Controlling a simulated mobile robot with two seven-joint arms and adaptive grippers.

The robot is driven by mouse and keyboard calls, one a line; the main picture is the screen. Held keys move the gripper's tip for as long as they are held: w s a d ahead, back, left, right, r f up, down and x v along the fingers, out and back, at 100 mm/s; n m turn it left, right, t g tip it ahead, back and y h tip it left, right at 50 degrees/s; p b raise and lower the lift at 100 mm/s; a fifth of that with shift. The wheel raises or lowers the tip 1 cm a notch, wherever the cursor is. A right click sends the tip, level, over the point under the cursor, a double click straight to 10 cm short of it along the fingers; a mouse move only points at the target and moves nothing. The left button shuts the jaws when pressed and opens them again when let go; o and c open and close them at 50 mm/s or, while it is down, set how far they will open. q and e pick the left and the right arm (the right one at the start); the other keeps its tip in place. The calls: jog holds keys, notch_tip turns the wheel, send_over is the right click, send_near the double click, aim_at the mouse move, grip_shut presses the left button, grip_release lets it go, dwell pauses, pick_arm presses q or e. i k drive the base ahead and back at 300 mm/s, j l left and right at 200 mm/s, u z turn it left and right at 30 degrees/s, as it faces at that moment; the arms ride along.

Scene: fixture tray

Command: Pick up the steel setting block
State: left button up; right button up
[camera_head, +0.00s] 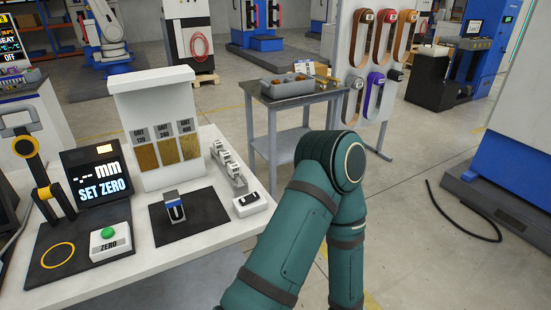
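A small block-like piece (174,207), grey with a blue top and a dark face bearing a pale U-shaped mark, stands on a black mat (200,222) on the white table. A row of small grey metal pieces (229,166) stands behind it to the right. I cannot tell for sure which of these is the steel setting block. One of my teal arms is bent in front of the table's right side, its lower end cut off by the bottom edge. Neither of my grippers is in view.
On the white table (150,272), a "SET ZERO" display (98,185), a green-button ZERO box (110,243) and a gauge stand (45,190) stand left. A grit-sample board (157,120) stands behind. A small white box (250,204) lies right. A grey cart (285,110) stands beyond.

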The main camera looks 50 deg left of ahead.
aim_at(172, 199)
jog(key=i+u, duration=0.15)
jog(key=u, duration=0.25)
jog(key=i+u, duration=0.15)
jog(key=u, duration=0.3)
jog(key=i+l+u, duration=0.1)
jog(key=u, duration=0.3)
